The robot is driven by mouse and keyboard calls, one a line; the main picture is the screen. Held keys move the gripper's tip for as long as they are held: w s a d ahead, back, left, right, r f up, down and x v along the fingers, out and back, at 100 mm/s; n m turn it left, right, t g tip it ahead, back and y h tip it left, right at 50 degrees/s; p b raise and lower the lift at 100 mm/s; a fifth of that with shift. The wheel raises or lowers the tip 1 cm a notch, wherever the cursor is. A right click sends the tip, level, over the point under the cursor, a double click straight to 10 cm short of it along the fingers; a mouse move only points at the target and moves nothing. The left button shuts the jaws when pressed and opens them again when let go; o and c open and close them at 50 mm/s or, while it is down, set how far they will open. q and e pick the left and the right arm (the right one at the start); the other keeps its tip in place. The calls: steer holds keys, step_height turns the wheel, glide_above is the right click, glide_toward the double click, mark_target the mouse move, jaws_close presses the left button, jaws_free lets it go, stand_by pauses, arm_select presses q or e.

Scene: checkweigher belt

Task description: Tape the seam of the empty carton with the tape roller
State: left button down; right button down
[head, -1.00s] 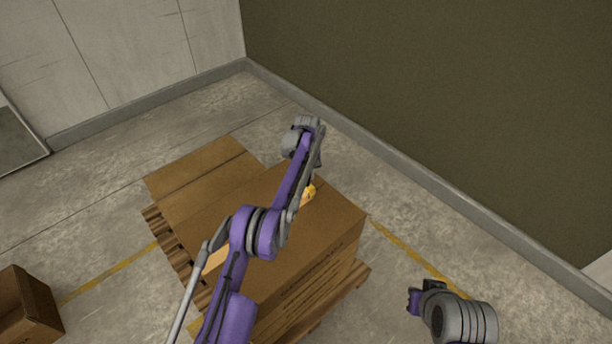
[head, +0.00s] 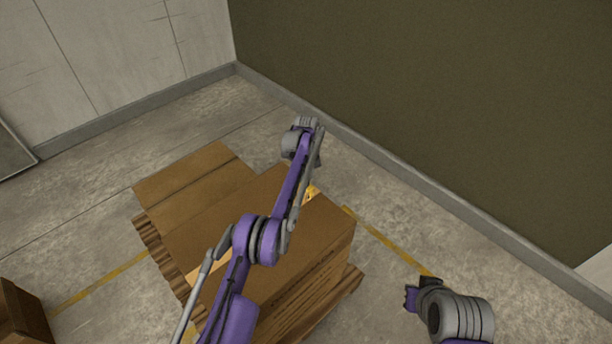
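A large closed brown carton (head: 325,238) sits on a wooden pallet with its top up. A pale tape strip (head: 194,277) shows at the left edge of its top, and my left arm hides the middle of the top. A small yellow thing (head: 312,191), perhaps part of the tape roller, shows at the far end beside my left arm. My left arm reaches over the carton; its links hide the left gripper and what it may hold. My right gripper (head: 419,291) is over the floor, right of the carton and apart from it; its finger gap is unclear.
Another flat-topped brown carton (head: 195,178) stands behind the large one on the pallet (head: 150,235). An open brown box (head: 22,318) is at the lower left. A dark wall (head: 430,100) bounds the right; bare floor lies between it and the pallet.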

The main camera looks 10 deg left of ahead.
arm_select(q)
steer(key=shift+s+a+r, duration=0.1)
steer(key=shift+s+r, duration=0.1)
step_height(320, 180, up, 3)
steer(key=shift+w+r, duration=0.1)
steer(key=shift+w, duration=0.05)
steer(key=shift+r, duration=1.7)
